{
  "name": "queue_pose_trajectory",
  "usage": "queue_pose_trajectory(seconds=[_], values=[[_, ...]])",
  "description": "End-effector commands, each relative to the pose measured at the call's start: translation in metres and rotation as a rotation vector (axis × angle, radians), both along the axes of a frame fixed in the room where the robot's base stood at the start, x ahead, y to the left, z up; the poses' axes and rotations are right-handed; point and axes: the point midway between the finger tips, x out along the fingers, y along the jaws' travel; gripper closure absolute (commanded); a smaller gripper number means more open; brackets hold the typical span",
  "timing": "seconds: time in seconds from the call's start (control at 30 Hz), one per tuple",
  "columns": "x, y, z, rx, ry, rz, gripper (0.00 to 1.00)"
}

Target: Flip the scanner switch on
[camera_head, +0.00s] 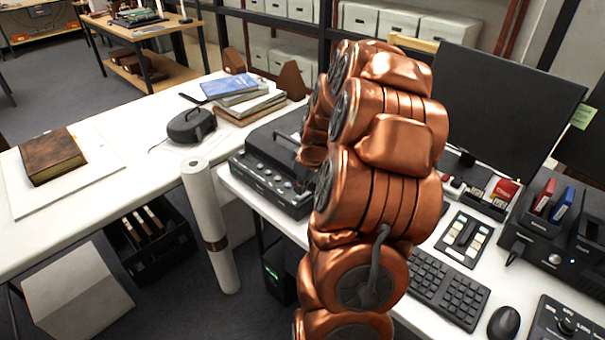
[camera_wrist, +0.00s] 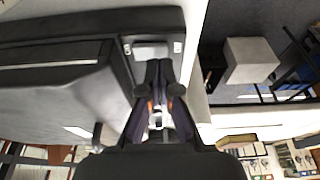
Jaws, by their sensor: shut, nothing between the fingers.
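A black device with a row of knobs and buttons on its front, apparently the scanner (camera_head: 262,181), sits on the white desk left of my arm. In the wrist view a large dark body (camera_wrist: 55,95) fills the left side. A pale rectangular plate, perhaps the switch (camera_wrist: 151,52), is set in its dark edge. My gripper (camera_wrist: 159,66) is shut and empty, its fingertips close to this plate. I cannot tell whether they touch it or which way the switch is set. In the head view my arm hides part of the device, and the fingers are not clear.
A monitor (camera_head: 500,105), keyboard (camera_head: 447,287) and mouse (camera_head: 503,322) stand right of my arm. A rolled white tube (camera_head: 208,220) stands before the desk. Books (camera_head: 240,97) and a dark rounded case (camera_head: 191,125) lie on the left table. A grey box (camera_head: 76,295) is on the floor.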

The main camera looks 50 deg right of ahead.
Motion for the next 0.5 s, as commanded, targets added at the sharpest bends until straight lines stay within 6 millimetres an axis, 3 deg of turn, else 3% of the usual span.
queue_pose_trajectory(seconds=[0.2, 0.5], values=[[-0.0004, 0.0006, -0.0131, 0.001, 0.002, -0.001, 1.00], [-0.0001, 0.0003, -0.0138, 0.000, 0.000, 0.000, 1.00]])
